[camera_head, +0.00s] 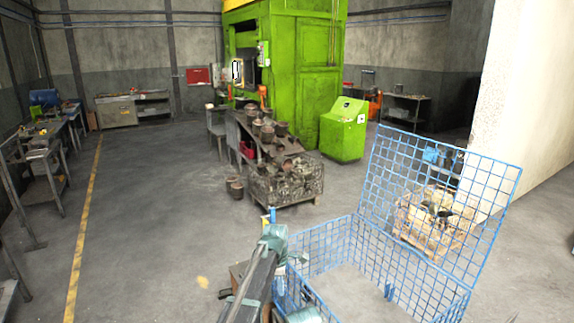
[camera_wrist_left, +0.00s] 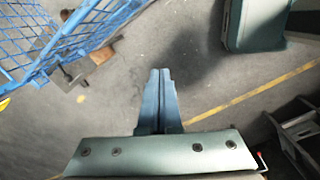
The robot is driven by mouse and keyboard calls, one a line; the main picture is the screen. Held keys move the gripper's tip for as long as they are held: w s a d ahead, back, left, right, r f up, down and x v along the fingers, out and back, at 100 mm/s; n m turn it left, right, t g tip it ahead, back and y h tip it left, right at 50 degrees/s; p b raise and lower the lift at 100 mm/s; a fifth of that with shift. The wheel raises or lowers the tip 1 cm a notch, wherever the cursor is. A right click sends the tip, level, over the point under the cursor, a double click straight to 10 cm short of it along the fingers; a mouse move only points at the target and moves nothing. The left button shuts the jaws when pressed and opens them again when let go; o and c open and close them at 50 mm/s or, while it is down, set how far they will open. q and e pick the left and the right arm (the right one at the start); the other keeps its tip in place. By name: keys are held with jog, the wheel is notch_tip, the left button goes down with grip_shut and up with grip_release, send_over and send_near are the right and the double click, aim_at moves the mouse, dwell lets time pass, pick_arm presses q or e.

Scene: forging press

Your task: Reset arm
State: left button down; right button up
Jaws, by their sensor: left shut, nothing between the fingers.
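My left gripper (camera_wrist_left: 160,73) is shut in the left wrist view, its two fingers together with nothing between them. Bare grey floor with a yellow line shows beyond the fingertips. In the head view my left arm reaches up from the bottom middle, and its teal wrist end (camera_head: 274,238) is beside the left edge of the blue wire basket (camera_head: 405,262). My right gripper does not show in either view.
The blue wire basket also shows at upper left in the left wrist view (camera_wrist_left: 95,30). A metal bin (camera_head: 287,184) and a table with dark parts stand ahead, before the green press (camera_head: 305,75). A crate (camera_head: 430,225) is behind the basket.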

pick_arm(q)
jog(key=s+a+m, duration=0.8)
jog(key=s+m, duration=0.1)
jog(key=s, duration=0.4)
jog(key=s+a+m, duration=0.7)
jog(key=s+m, duration=0.2)
jog(key=s, duration=0.5)
jog(key=s+d+f+m+y+b, duration=0.2)
jog(key=s+d+f+b, duration=0.3)
jog(key=d+f+b, duration=0.5)
notch_tip(320, 180, down, 3)
jog(key=m+b, duration=0.1)
jog(key=b, duration=0.1)
jog(key=shift+d+r+m+g+b, duration=0.15)
jog(key=shift+d+m+g+b, duration=0.2)
jog(key=shift+m+g+b, duration=0.05)
